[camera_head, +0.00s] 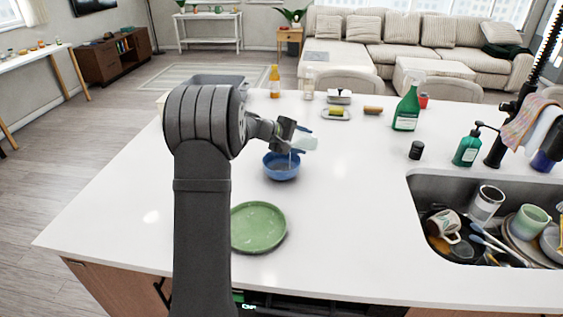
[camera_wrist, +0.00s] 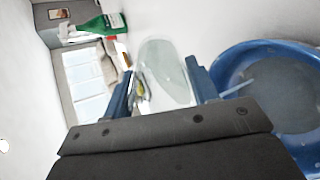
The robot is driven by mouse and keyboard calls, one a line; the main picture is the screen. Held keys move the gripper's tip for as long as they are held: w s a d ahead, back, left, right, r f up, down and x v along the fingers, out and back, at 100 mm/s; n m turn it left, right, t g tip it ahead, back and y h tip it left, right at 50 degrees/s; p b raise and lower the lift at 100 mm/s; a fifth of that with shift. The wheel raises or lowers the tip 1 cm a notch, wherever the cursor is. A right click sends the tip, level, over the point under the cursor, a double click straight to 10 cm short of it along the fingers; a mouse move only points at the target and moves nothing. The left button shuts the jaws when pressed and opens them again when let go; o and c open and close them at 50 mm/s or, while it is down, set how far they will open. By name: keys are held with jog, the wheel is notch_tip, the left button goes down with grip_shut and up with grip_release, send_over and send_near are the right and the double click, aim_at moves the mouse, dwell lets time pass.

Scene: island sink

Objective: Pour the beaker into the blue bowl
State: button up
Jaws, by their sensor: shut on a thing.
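My gripper (camera_head: 298,138) is shut on a clear, whitish beaker (camera_head: 305,143) above the blue bowl (camera_head: 281,171). In the wrist view the beaker (camera_wrist: 165,74) is between my two blue fingers, strongly tilted relative to the counter. The blue bowl (camera_wrist: 222,72) is at the right of that view. A thin pale streak runs from near the beaker down into the bowl in both views, and looks like liquid pouring. Part of the beaker is hidden by my gripper, and the level in it cannot be read.
A green plate (camera_head: 258,228) lies in front of the bowl. A green spray bottle (camera_head: 407,108), a soap bottle (camera_head: 467,148) and a small black jar (camera_head: 416,150) stand to the right. The sink (camera_head: 430,185) holds dishes. White counter between bowl and sink is clear.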

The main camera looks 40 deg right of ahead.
jog(key=shift+a+r+h, duration=0.15)
jog(key=shift+r+h, duration=0.15)
jog(key=shift+h, duration=0.5)
dwell(0.4)
jog(key=shift+w+a+f+g+h+p, duration=0.15)
jog(key=shift+w+a+f+g+h, duration=0.1)
jog(key=shift+a+h, duration=0.2)
jog(key=shift+w+a+f+g+h+p, duration=0.15)
jog(key=shift+a+f+g+h, duration=0.1)
jog(key=shift+a+h, duration=0.2)
dwell(0.3)
jog(key=shift+r, duration=0.15)
